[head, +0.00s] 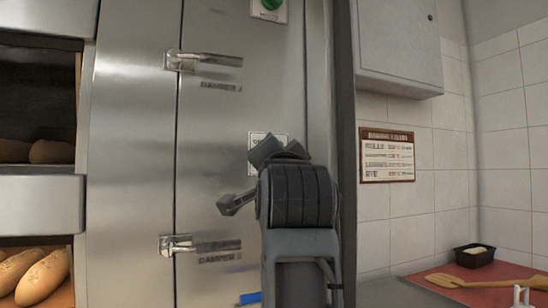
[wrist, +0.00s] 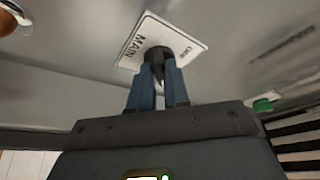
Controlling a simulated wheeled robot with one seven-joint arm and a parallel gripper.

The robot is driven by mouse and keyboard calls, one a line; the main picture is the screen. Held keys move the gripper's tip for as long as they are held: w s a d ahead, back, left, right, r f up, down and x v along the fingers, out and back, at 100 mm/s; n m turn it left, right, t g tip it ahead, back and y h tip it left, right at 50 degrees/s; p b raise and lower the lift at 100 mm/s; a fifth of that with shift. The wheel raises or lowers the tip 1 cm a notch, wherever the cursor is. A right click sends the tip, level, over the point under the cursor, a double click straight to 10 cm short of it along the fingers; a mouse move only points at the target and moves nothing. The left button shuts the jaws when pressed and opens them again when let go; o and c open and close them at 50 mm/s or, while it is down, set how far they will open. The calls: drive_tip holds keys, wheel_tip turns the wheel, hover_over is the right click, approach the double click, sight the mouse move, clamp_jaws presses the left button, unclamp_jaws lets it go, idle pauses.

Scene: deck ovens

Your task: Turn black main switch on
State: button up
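The black main switch (wrist: 157,54) is a round black knob on a white plate (wrist: 191,47) marked MAIN, with a smaller word at its other side that is hard to read. In the wrist view my gripper (wrist: 160,70) has its two fingers on either side of the knob's grip. The fingertips appear to press on it from both sides. I cannot tell the knob's exact turn angle. In the head view the plate (head: 254,163) shows only in part on the steel panel. My wrist and hand hide the knob and fingertips there.
Two latch handles (head: 204,60) and (head: 200,245) stick out from the steel panel. A green knob (head: 271,4) sits at the top of the panel. Bread (head: 45,275) lies in ovens at left. A grey wall box (head: 398,45) hangs at right above a counter with a red board (head: 470,285).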

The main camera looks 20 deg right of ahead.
drive_tip(key=o, duration=0.4)
drive_tip(key=shift+b+v, duration=0.6)
drive_tip(key=shift+v, duration=3.35)
wheel_tip(320, 180, down, 16)
drive_tip(key=s+n+y, duration=0.2)
drive_tip(key=n+y, duration=0.1)
drive_tip(key=n, duration=0.4)
drive_tip(key=s+d+f+n+g+y+p, duration=0.1)
drive_tip(key=s+f+n+y, duration=0.1)
drive_tip(key=s+f, duration=0.45)
drive_tip(key=s+d+f+n+g+y+p, duration=0.1)
drive_tip(key=s+f+n, duration=0.25)
drive_tip(key=f, duration=0.65)
drive_tip(key=s+f+g, duration=0.1)
drive_tip(key=s+f, duration=0.1)
drive_tip(key=s, duration=0.8)
drive_tip(key=s+f+g, duration=0.1)
drive_tip(key=s+f, duration=0.2)
drive_tip(key=s, duration=0.7)
drive_tip(key=s+d+f+g+p, duration=0.1)
drive_tip(key=s+f, duration=0.2)
drive_tip(key=s, duration=0.7)
drive_tip(key=shift+s+f+n, duration=0.25)
drive_tip(key=shift+s, duration=0.05)
